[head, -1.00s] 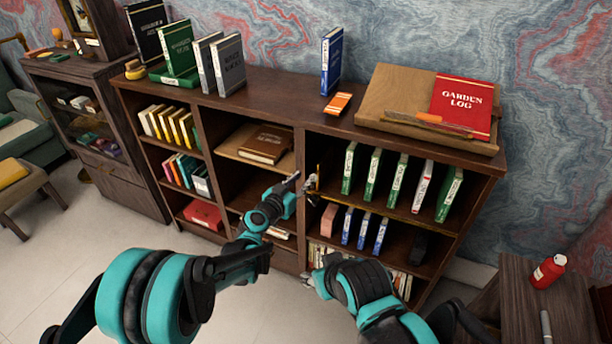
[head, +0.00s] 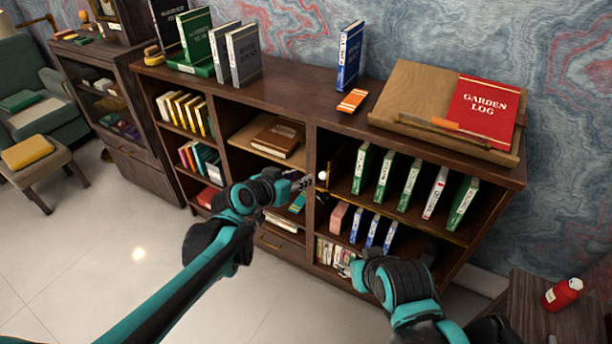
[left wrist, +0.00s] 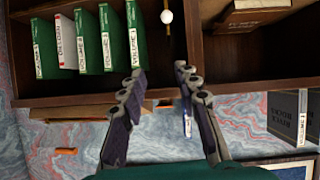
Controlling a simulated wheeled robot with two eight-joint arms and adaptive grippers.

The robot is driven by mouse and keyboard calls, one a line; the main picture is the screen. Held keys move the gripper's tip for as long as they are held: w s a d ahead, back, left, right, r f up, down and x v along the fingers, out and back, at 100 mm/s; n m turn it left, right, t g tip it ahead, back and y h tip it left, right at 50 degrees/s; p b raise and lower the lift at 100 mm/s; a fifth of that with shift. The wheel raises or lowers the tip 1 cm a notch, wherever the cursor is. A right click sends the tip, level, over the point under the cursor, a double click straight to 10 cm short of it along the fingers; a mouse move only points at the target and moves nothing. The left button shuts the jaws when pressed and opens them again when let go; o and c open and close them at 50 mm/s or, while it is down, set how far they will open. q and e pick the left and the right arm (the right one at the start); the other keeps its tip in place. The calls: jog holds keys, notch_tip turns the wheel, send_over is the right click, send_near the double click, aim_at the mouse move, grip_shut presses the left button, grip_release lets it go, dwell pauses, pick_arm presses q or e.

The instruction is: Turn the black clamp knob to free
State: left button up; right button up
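My left gripper (head: 305,183) is at the front of the bookcase, by the upright between the middle and right columns. In the left wrist view the gripper (left wrist: 160,72) is open, with nothing between its fingers. A white ball on a thin rod (left wrist: 166,17) is beyond the fingertips, apart from them; the ball (head: 322,175) also shows in the head view, just right of the gripper. A small dark shape (head: 322,198) sits below the ball; I cannot tell if it is the black clamp knob. My right gripper (head: 347,268) is by the lower right shelf, its fingers too small to read.
Green books (head: 385,175) stand on the right column's upper shelf, blue ones (head: 372,231) below. A brown book (head: 278,137) lies in the middle column. On top are a wooden stand (head: 415,95) with a red Garden Log (head: 482,112) and a blue book (head: 349,55). Floor in front is clear.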

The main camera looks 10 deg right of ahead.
pick_arm(q)
jog(key=shift+s+a, duration=0.1)
jog(key=o, duration=0.6)
jog(key=shift+f, duration=0.15)
jog(key=shift+o, duration=0.3)
jog(key=w+d+f+m+t+y, duration=0.1)
jog(key=w+f, duration=0.2)
jog(key=f, duration=0.4)
jog(key=w+d+f+m+t+y+b, duration=0.1)
jog(key=w+f, duration=0.3)
jog(key=f, duration=0.4)
jog(key=shift+d+m+y, duration=0.5)
jog(key=shift+d+m, duration=0.15)
jog(key=shift+m, duration=0.05)
jog(key=m+t, duration=0.2)
jog(key=m, duration=0.2)
send_near(321, 200)
jog(key=w, duration=0.1)
jog(key=p+x, duration=0.1)
jog(key=x, duration=0.2)
jog(key=shift+d+f, duration=0.15)
jog(key=b+x, duration=0.1)
jog(key=x, duration=0.3)
jog(key=shift+f+b, duration=0.2)
jog(key=shift+b, duration=0.2)
jog(key=shift+w+d, duration=0.2)
jog(key=shift+w, duration=0.35)
